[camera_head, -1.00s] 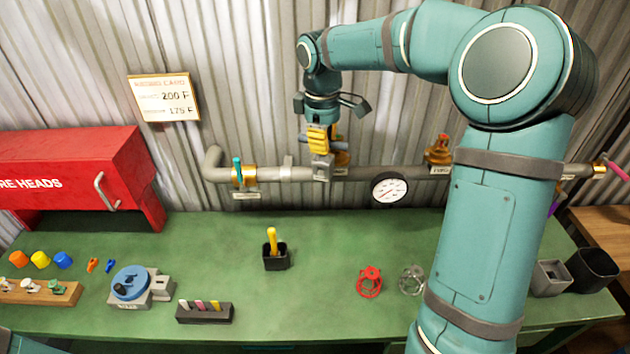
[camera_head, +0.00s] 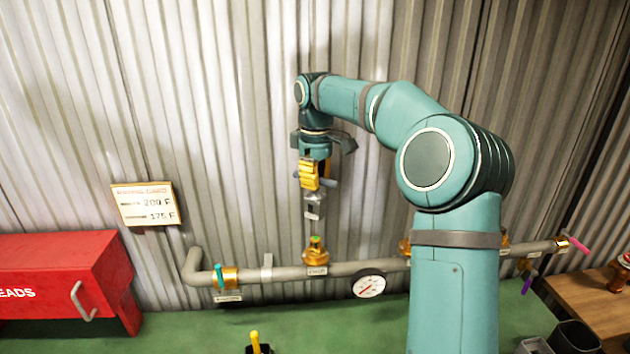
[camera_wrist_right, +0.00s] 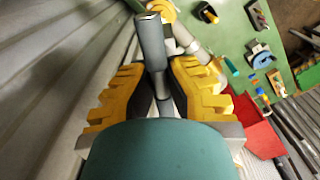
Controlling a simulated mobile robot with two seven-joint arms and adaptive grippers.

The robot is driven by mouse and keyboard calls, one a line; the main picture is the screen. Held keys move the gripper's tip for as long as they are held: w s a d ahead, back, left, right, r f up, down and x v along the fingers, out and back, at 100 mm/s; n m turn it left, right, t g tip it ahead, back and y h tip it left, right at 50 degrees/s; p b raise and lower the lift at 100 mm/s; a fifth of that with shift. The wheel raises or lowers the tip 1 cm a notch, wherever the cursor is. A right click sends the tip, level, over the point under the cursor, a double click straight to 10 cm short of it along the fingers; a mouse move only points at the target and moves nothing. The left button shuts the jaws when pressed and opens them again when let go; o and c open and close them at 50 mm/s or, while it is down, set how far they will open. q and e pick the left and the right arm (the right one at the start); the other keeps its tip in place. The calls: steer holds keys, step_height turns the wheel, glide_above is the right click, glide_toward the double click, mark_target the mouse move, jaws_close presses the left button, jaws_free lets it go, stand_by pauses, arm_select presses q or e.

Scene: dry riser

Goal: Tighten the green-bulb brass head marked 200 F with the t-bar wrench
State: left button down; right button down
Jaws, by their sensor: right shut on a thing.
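The brass head with a green bulb (camera_head: 316,250) stands upright on the grey pipe, above a small label I cannot read clearly. My right gripper (camera_head: 312,176) is shut on the t-bar wrench (camera_head: 315,206), whose grey socket end points down. The socket appears above the brass head, with a visible gap between them in the head view. In the right wrist view the wrench's grey bar (camera_wrist_right: 151,45) crosses between the yellow fingers of the right gripper (camera_wrist_right: 160,80). My left gripper is not in view.
The pipe (camera_head: 340,269) runs along the corrugated wall, with a teal-handled valve (camera_head: 219,275), a gauge (camera_head: 369,285) and a pink lever (camera_head: 578,243). A rating card (camera_head: 146,205) hangs at left above a red box (camera_head: 60,285).

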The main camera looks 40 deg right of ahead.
mark_target(316, 196)
steer(key=shift+s+f+b, duration=0.1)
steer(key=shift+f+b, duration=0.2)
steer(key=shift+f, duration=0.1)
steer(key=shift+f+b, duration=1.4)
steer(key=shift+f, duration=0.95)
steer(key=shift+p, duration=0.6)
steer(key=shift+f+b, duration=1.6)
steer(key=shift+f, duration=1.1)
